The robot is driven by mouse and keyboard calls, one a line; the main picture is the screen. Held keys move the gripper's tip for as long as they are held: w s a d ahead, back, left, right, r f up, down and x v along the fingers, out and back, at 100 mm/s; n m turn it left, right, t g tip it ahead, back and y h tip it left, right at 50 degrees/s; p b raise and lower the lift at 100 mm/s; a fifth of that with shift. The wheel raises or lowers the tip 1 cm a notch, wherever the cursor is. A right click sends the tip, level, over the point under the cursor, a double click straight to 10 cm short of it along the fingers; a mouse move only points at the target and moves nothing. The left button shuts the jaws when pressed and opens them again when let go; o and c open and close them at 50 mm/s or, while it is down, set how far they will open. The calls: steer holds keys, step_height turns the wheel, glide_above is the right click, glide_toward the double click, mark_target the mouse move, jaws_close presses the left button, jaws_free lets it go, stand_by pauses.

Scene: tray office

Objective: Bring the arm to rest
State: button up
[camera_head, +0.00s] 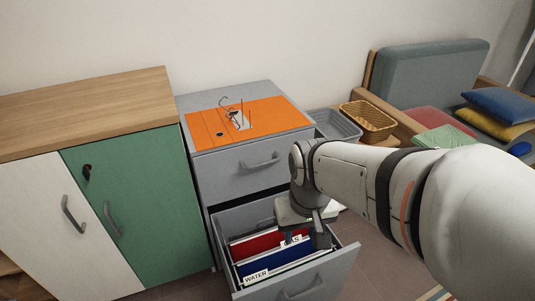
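My arm reaches in from the right edge of the head view, and my gripper (319,238) points down over the open lower drawer (308,272) of the grey cabinet (238,176). Its fingers are down at the right side of the hanging folders, close to the blue folder (278,258). The arm hides part of the drawer. I cannot tell whether the fingers are apart or closed on anything. A red folder (254,243) hangs behind the blue one. White tabs read "WATER" (256,276) and "GAS" (291,240).
An orange mat (265,118) with small items lies on the grey cabinet. A wood-topped cabinet with a green door (140,205) stands left. A grey bin (336,126), a wicker basket (368,118) and a cushioned sofa (430,72) are at the right. The open drawer juts into the floor space.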

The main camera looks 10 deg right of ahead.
step_height(320, 180, up, 30)
steer(key=t+p, duration=0.1)
steer(key=p, duration=2.6)
steer(key=shift+s, duration=0.15)
